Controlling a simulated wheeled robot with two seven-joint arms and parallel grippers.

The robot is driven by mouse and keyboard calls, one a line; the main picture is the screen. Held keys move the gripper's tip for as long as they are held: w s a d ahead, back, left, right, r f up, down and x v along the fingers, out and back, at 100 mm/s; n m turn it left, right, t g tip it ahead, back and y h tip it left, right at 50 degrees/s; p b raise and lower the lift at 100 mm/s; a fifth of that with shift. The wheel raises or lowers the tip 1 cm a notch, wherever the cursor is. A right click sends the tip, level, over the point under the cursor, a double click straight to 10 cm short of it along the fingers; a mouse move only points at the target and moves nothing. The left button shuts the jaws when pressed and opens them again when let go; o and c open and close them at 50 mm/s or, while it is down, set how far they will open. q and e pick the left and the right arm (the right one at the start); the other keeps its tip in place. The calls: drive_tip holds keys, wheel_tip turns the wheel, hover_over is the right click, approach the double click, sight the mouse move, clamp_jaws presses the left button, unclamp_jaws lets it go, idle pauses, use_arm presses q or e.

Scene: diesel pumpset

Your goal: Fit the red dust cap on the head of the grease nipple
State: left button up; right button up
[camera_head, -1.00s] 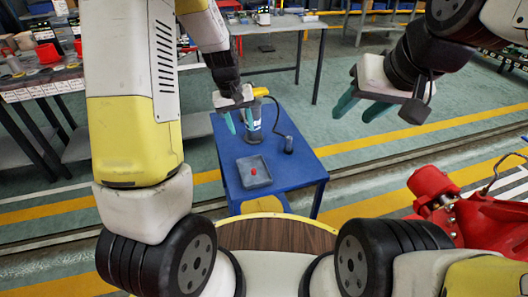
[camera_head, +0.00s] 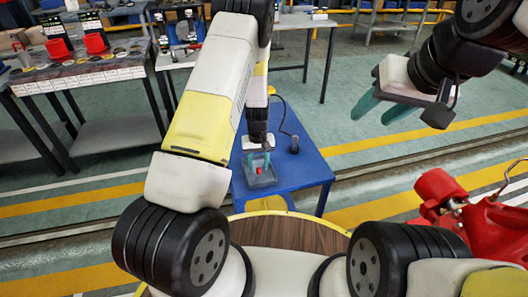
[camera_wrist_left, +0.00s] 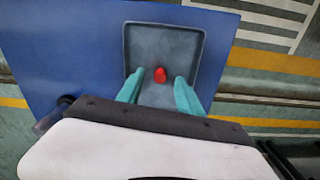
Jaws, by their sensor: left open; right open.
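The red dust cap (camera_head: 259,170) lies in a grey tray (camera_head: 262,181) on the blue table. In the left wrist view the cap (camera_wrist_left: 160,74) sits in the middle of the tray (camera_wrist_left: 188,34), between and just beyond my left fingertips. My left gripper (camera_head: 258,164) is open and empty above the tray, its teal fingers on either side of the cap; it also shows in the left wrist view (camera_wrist_left: 159,78). My right gripper (camera_head: 383,106) is open and empty in the air at the upper right. I cannot make out the grease nipple on the red machine (camera_head: 486,228) at the right.
The blue table (camera_head: 303,172) has free room right of the tray. A cable with a dark end piece (camera_head: 294,145) lies towards its back. Benches with red bins (camera_head: 96,43) stand at the back left. My left arm hides part of the table.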

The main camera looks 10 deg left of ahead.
use_arm(q)
drive_tip(key=shift+f, duration=0.8)
clamp_jaws()
drive_tip(key=shift+r, duration=0.15)
